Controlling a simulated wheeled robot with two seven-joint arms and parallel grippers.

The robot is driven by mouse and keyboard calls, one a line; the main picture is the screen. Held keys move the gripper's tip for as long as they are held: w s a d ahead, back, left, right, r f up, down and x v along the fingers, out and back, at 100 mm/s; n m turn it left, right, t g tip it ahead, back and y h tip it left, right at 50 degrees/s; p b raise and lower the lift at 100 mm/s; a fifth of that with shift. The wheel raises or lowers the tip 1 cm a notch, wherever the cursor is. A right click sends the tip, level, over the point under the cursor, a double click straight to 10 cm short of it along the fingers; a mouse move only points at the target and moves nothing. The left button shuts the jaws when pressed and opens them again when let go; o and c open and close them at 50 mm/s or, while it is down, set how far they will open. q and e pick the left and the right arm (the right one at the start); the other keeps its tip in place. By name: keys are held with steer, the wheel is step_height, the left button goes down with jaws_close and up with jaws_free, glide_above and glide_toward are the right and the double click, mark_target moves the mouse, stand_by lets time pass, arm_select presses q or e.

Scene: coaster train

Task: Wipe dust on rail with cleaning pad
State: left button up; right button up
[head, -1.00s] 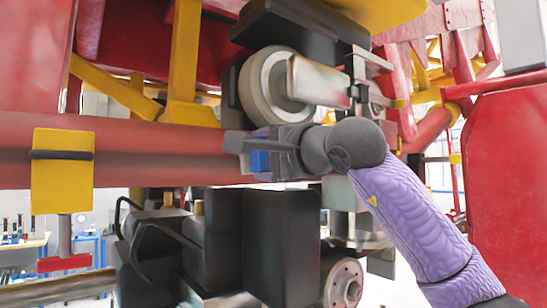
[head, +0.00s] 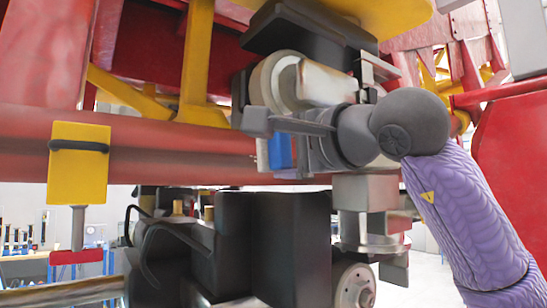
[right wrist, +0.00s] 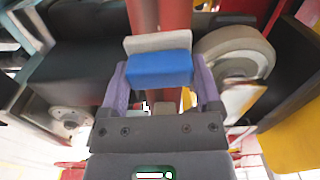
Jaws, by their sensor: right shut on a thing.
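The rail (head: 190,155) is a thick red tube running across the head view. Its upper side looks darker and smudged, but I cannot tell dust for certain. My right gripper (head: 275,150) is at the rail, just below the pale wheel. In the right wrist view its purple fingers (right wrist: 160,85) are shut on the cleaning pad, which has a blue body (right wrist: 160,67) and a grey-white face (right wrist: 158,42). The pad faces the rail, which also shows in that view (right wrist: 175,17). I cannot tell whether they touch. My left gripper is not in view.
A pale wheel (head: 268,82) sits just above the right gripper. A black block (head: 285,235) hangs below the rail. A yellow clamp (head: 78,165) wraps the rail at the left. The rail between clamp and gripper is clear.

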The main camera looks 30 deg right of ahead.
mark_target(268, 151)
steer(key=shift+s+d+b, duration=0.2)
steer(key=shift+s+b, duration=0.1)
steer(key=shift+s, duration=1.3)
steer(key=shift+w, duration=0.2)
steer(key=w+p, duration=0.2)
steer(key=w, duration=0.1)
steer(key=w+a+p, duration=0.1)
steer(key=w, duration=0.1)
steer(key=shift+w+r, duration=0.15)
steer(key=shift+w, duration=0.75)
steer(key=shift+w+a+p, duration=0.2)
steer(key=shift+w+p, duration=0.5)
steer(key=shift+w, duration=0.3)
